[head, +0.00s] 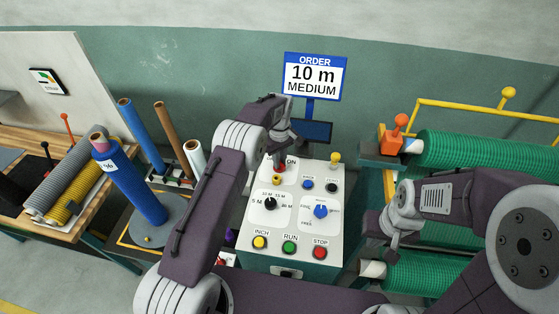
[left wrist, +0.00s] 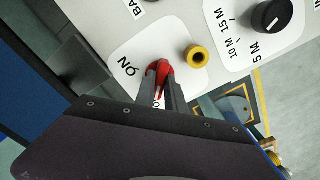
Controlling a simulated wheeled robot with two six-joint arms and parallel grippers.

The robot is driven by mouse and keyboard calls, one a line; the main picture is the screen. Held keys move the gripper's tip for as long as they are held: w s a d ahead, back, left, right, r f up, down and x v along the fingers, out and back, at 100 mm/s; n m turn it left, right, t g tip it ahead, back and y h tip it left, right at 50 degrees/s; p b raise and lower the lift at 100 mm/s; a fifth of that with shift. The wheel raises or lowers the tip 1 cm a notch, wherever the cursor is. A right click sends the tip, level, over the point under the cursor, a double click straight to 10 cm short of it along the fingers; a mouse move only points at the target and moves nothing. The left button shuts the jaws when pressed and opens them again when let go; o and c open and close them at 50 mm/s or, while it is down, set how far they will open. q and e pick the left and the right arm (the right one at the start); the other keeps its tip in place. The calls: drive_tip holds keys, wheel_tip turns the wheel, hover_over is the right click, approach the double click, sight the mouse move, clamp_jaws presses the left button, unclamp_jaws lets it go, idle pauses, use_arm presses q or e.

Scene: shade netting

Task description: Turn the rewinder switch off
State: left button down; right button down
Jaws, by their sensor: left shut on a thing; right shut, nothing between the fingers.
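The rewinder switch is a red lever (head: 280,168) on the white control panel (head: 247,238), beside the "ON" label. My left gripper (head: 275,159) reaches down onto it from above. In the left wrist view the red lever (left wrist: 162,68) sits between the two dark fingertips (left wrist: 161,82), which are shut on it. The fingers hide part of the lever and of the lower label, so its exact position is hard to read. My right gripper (head: 370,250) is to the right of the panel, shut and empty, partly hidden by its own arm.
A yellow collar (left wrist: 197,56) is close beside the switch. The panel also carries a black dial (head: 270,203), a blue dial (head: 321,211) and several push buttons. A bench with rolls (head: 70,185) is at left.

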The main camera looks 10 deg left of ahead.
use_arm(q)
drive_tip(key=shift+w+r, duration=0.1)
idle(0.4)
drive_tip(key=c, duration=1.4)
unclamp_jaws()
wheel_tip(320, 180, up, 8)
drive_tip(key=shift+b, duration=0.9)
drive_tip(key=shift+r, duration=0.55)
drive_tip(key=shift+f, duration=0.1)
